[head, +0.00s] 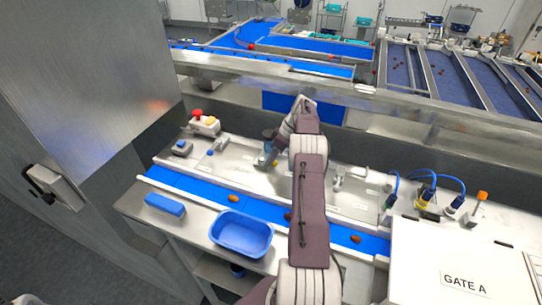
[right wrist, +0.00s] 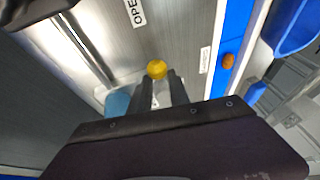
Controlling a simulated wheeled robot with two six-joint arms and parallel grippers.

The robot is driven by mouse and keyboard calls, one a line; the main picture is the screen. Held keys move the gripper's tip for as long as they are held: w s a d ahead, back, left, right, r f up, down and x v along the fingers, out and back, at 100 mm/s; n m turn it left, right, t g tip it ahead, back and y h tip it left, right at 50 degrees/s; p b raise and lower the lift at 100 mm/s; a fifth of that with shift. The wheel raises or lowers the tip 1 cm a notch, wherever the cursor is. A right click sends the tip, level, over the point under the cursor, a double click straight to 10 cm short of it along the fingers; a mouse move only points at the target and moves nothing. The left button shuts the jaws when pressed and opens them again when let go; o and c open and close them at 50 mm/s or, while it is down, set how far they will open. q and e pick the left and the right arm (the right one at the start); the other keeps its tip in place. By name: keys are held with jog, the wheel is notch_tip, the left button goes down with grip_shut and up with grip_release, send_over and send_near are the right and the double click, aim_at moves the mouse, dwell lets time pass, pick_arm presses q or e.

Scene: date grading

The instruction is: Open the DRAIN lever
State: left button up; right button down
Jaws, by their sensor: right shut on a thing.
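My right gripper (head: 268,154) reaches over the steel panel behind the blue belt. In the right wrist view its two dark fingers (right wrist: 160,92) are shut on a lever with a round yellow knob (right wrist: 157,69), which shows just past the fingertips. The lever's lower part is hidden by the fingers. A label reading "OPE", cut off by the frame edge, is on the panel (right wrist: 185,35); a second small label is too small to read. A blue part (right wrist: 117,103) sits beside the fingers. No DRAIN lettering can be read. My left gripper is not in view.
A blue belt (head: 185,186) carrying a few dates runs in front of the panel. A blue tub (head: 241,233) and a blue block (head: 165,205) stand on the near ledge. A red-topped button box (head: 204,123) is at left; a white GATE A cover (head: 440,255) is at right.

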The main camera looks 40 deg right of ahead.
jog(key=shift+s+f, duration=0.1)
jog(key=shift+f, duration=0.1)
jog(key=c, duration=1.3)
grip_release()
jog(key=shift+d, duration=0.15)
jog(key=shift+r, duration=0.1)
